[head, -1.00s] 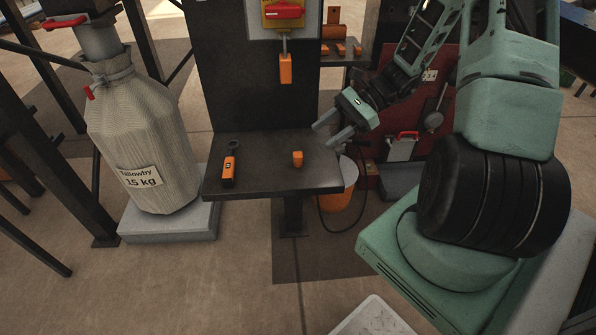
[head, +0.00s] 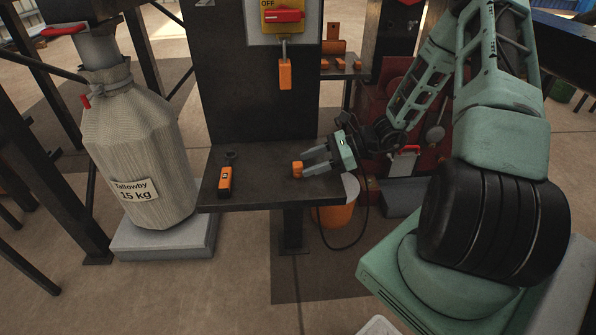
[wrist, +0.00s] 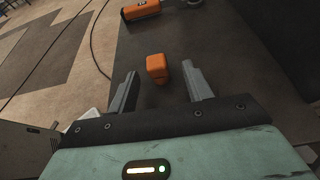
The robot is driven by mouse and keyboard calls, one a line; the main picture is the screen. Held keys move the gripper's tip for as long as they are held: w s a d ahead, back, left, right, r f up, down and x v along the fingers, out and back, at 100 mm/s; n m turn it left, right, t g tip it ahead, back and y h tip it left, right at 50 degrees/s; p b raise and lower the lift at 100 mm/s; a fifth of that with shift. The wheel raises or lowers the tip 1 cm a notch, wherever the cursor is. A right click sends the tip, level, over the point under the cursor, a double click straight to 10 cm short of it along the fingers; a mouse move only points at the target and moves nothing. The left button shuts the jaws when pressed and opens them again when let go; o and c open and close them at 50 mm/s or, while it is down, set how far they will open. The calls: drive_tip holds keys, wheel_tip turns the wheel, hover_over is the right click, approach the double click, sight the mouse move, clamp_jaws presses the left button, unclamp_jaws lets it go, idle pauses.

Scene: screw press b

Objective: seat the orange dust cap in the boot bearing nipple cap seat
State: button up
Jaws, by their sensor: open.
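The small blocky orange piece, which I take to be the dust cap (head: 297,170), stands on the dark shelf (head: 262,189) near its right end. My gripper (head: 304,163) is low over the shelf, reaching in from the right, its fingers pointing at the cap. In the wrist view the cap (wrist: 157,69) shows between the two open fingertips, near their tips; I cannot tell whether either finger touches it. I cannot make out the boot bearing nipple cap seat in either view.
An orange and black tool (head: 225,180) lies at the shelf's left. A red switch (head: 283,16) with an orange hanging piece (head: 285,73) is on the dark column. A tied grey sack (head: 140,150) stands left. An orange bucket (head: 336,214) is below the shelf's right end. The shelf's middle is clear.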

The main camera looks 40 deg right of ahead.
sight(292, 176)
drive_tip(key=shift+b+x, duration=0.6)
drive_tip(key=shift+x, duration=2.25)
drive_tip(key=shift+a+r, duration=0.1)
drive_tip(key=shift+r, duration=0.05)
drive_tip(key=shift+s, duration=0.1)
drive_tip(key=c, duration=1.1)
